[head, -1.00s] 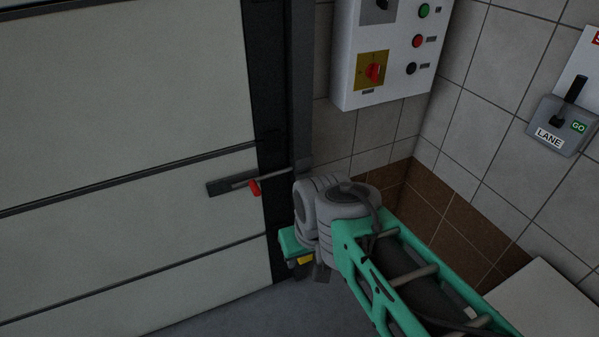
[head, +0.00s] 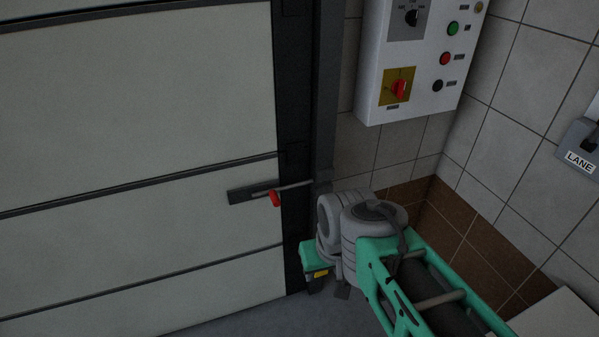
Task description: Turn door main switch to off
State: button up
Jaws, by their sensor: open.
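The door main switch (head: 399,90) is a red rotary knob on a yellow square plate, low on the left of the white control box. Its red grip looks roughly upright. The label under it is too small to read. My gripper (head: 328,288) is only partly in view, below and left of the switch, near the floor by the door's edge. It is largely hidden behind my grey wrist joints. Its dark tips appear apart and nothing shows between them. It is well away from the switch.
The white control box (head: 416,60) also carries a black selector (head: 411,17) and green, red and black buttons. A sliding door bolt (head: 262,194) with a red handle crosses the door's edge. A LANE lever box (head: 581,148) is on the right wall. A pale surface (head: 560,305) lies lower right.

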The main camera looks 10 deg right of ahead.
aim_at(398, 87)
jog(key=k, duration=0.65)
jog(key=z, duration=0.45)
jog(key=i, duration=1.5)
jog(key=u, duration=0.6)
